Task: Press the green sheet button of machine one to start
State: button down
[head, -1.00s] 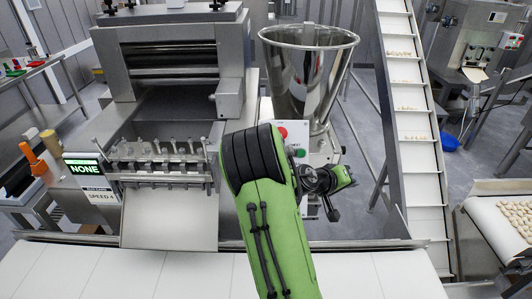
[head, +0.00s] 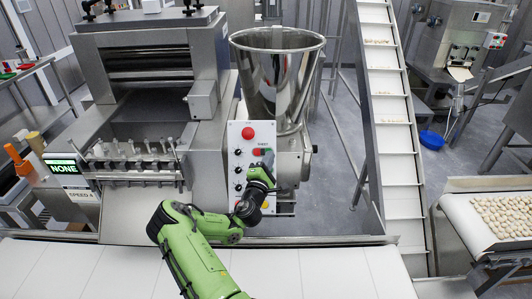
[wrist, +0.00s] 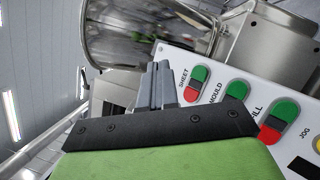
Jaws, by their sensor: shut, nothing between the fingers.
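The control panel (head: 239,165) of the machine is a white plate with a red round button and a column of black knobs. In the wrist view the panel (wrist: 222,70) carries paired green-and-red buttons. The button labelled SHEET (wrist: 196,84) has its green half (wrist: 200,74) up and its red half below. My gripper (wrist: 161,82) is shut and empty, its grey fingertips just left of the SHEET button in that view. I cannot tell whether they touch the panel. In the head view my gripper (head: 264,163) is at the panel's right side and covers part of its buttons.
Buttons labelled MOULD (wrist: 238,90), FILL (wrist: 279,119) and JOG stand beside SHEET. A steel hopper (head: 278,80) rises behind the panel. The sheeting machine (head: 150,50) with its NONE display (head: 63,167) is at left. A white conveyor (head: 110,270) runs along the front.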

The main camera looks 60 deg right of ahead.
jog(key=w+d+f+b, duration=0.1)
jog(key=d, duration=0.1)
jog(key=w+d+f+b, duration=0.1)
jog(key=d+f, duration=0.1)
jog(key=w+d+f+b, duration=0.1)
jog(key=d+f, duration=0.1)
jog(key=shift+w+d, duration=0.1)
jog(key=shift+d, duration=0.2)
jog(key=shift+r, duration=0.15)
dwell(1.7)
jog(key=shift+w+d+f+b, duration=0.2)
jog(key=shift+d+b, duration=0.15)
jog(key=shift+b, duration=0.35)
jog(key=shift+w+d+f+b, duration=0.2)
jog(key=shift+d+b, duration=0.1)
jog(key=shift+b, duration=0.1)
jog(key=shift+s+a, duration=0.1)
dwell(0.5)
jog(key=shift+s+a+r+p, duration=0.3)
jog(key=shift+a+r, duration=0.15)
jog(key=shift+a, duration=0.1)
